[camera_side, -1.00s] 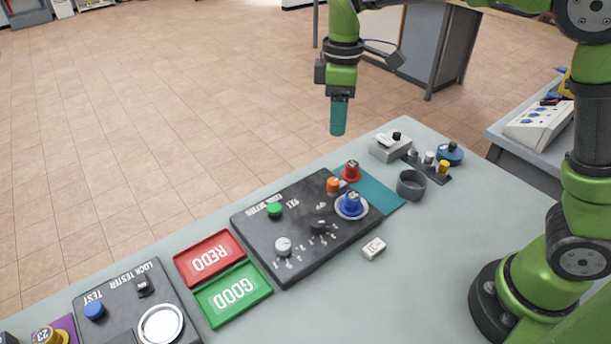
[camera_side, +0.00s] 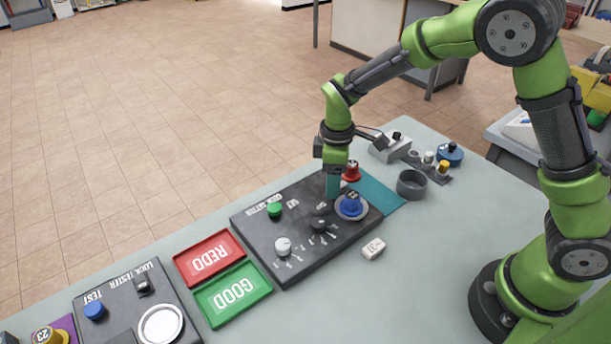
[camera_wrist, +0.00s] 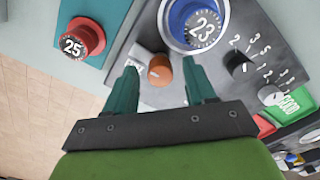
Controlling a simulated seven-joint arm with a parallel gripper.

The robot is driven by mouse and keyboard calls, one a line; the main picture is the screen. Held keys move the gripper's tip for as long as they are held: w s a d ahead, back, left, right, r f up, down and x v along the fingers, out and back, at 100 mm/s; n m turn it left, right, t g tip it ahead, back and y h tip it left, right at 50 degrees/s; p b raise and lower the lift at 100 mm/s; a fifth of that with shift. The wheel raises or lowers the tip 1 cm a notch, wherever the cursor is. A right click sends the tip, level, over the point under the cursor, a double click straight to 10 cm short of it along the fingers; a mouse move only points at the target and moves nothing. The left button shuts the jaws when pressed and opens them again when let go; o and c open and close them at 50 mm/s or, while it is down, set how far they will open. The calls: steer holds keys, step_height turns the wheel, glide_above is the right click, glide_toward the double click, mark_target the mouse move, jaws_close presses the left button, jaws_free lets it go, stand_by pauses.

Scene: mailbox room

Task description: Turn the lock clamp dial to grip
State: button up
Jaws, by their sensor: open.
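An orange dial (camera_wrist: 160,71) stands on the dark "code setter" panel (camera_side: 265,240), beside the round holder that carries the blue lock marked 23 (camera_wrist: 200,28). The blue lock also shows in the side view (camera_side: 351,204). My gripper (camera_side: 333,196) points down over the panel just left of the blue lock, with its teal fingers hiding the orange dial in the side view. In the wrist view my gripper (camera_wrist: 160,68) is open, with the orange dial between its fingertips. I cannot tell whether the fingers touch the dial. A pale label by the dial is partly hidden by a finger.
A red lock marked 25 (camera_wrist: 80,39) stands on a teal mat (camera_side: 378,193) close behind the fingers. The panel also has a black dial (camera_side: 319,225), a white dial (camera_side: 283,246) and a green button (camera_side: 274,209). A grey cup (camera_side: 411,184) stands to the right.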

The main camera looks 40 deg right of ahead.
jaws_close()
stand_by(0.3)
steer(key=m, duration=0.4)
steer(key=shift+m, duration=0.3)
steer(key=m, duration=0.4)
steer(key=shift+m, duration=0.3)
steer(key=m, duration=0.4)
steer(key=shift+m, duration=2.4)
